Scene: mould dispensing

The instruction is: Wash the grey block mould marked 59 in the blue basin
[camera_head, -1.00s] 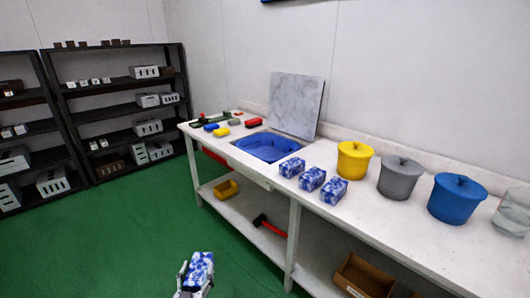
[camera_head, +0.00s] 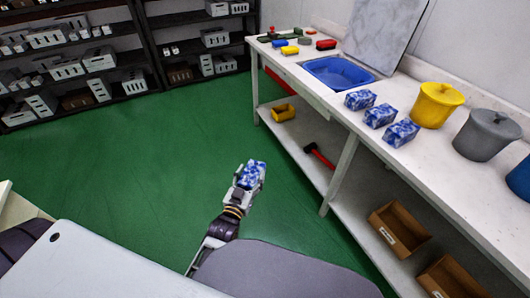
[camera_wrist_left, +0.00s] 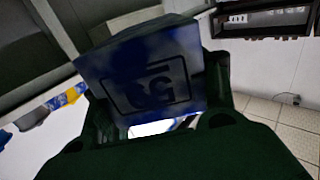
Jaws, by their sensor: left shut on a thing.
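A small block with a mottled blue-and-white surface (camera_head: 252,174) is in my left gripper (camera_head: 245,182), over the green floor left of the worktable. In the left wrist view the block (camera_wrist_left: 150,75) fills the middle, between the dark fingers of the shut gripper. A framed dark number is on its near face; it looks like 59 but is dim and seems turned over. The block looks blue and white, not grey. The blue basin (camera_head: 340,71) is sunk in the white worktable (camera_head: 408,103), apart from and beyond my gripper. My right gripper is not in view.
Several blue-and-white blocks (camera_head: 380,115) stand right of the basin, with yellow (camera_head: 437,104) and grey (camera_head: 487,135) lidded pots beyond. A marbled board (camera_head: 384,34) leans behind. The lower shelf holds cartons (camera_head: 400,230). The green floor (camera_head: 185,135) is clear; dark racks stand at the back left.

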